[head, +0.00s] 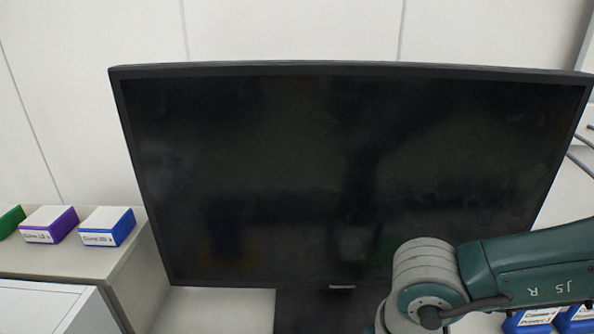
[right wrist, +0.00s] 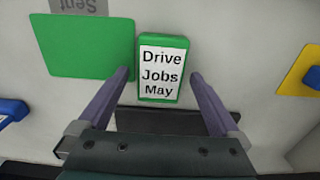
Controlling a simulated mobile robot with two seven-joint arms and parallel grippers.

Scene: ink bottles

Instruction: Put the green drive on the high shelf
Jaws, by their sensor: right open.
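The green drive (right wrist: 160,68) has a white label reading "Drive Jobs May". It shows in the right wrist view, near the top middle. My right gripper (right wrist: 160,75) is open, with one finger on each side of the lower part of the drive; I cannot tell whether they touch it. In the head view my right arm comes in from the right, and its gripper is out of frame. My left gripper is in neither view. I cannot identify the high shelf in these views.
A large dark monitor (head: 340,180) fills the middle of the head view. Green, purple (head: 49,224) and blue (head: 107,226) boxes sit on a cabinet (head: 60,261) at left. Blue boxes (head: 531,320) stand at lower right. A green patch (right wrist: 85,47) lies beside the drive, with a yellow patch (right wrist: 300,73) to the right.

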